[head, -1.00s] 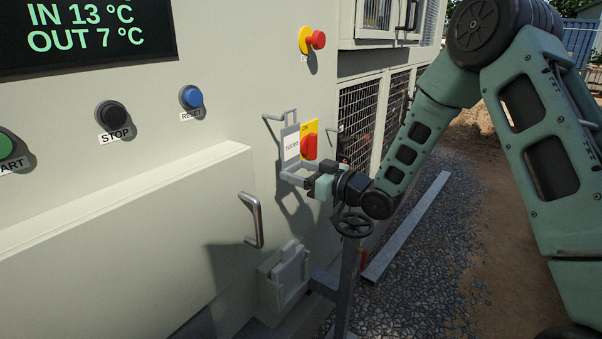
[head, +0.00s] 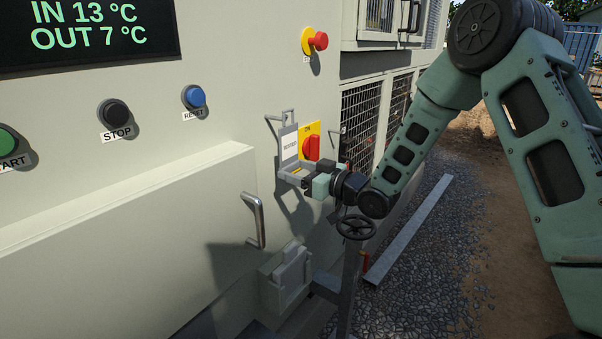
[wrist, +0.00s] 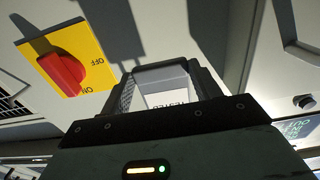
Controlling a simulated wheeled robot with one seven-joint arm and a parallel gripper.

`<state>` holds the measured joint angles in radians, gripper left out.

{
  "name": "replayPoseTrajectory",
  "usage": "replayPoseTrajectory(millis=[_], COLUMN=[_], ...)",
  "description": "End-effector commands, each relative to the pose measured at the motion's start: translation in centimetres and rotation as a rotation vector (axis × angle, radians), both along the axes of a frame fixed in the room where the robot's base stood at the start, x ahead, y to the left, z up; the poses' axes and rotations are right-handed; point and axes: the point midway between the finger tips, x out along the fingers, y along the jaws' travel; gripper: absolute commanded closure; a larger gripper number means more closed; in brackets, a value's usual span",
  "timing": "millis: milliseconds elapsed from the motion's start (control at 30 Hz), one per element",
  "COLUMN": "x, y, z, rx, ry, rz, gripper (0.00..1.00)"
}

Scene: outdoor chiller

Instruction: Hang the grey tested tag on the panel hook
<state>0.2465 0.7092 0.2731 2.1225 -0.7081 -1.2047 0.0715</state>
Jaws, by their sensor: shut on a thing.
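The grey tested tag (head: 289,149) has a white label and a narrow loop at its top. It is upright in front of the panel. My gripper (head: 293,173) is shut on its lower end; the wrist view shows the tag (wrist: 167,97) between the fingers (wrist: 165,78). The panel hook (head: 273,118) is a thin grey peg on the panel. In the head view the tag's loop is level with the hook and overlaps its right end. I cannot tell whether the hook is through the loop.
A red rotary switch on a yellow plate (head: 311,131) is just right of the tag; it also shows in the wrist view (wrist: 62,68). A door handle (head: 254,220) sticks out lower left. A black handwheel (head: 356,227) stands below my gripper. A red emergency button (head: 320,41) is above.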

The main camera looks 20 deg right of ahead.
Motion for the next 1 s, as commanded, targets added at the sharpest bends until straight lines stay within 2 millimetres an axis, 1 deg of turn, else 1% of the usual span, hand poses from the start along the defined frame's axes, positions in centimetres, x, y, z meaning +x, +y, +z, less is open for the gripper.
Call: replayPoseTrajectory(millis=[700,1000], x=[2.7,3.0], y=[2.0,2.2], z=[0.0,0.0], rx=[0.001,0.000], ry=[-0.001,0.000], rz=[0.000,0.000], gripper=[1.00,1.00])
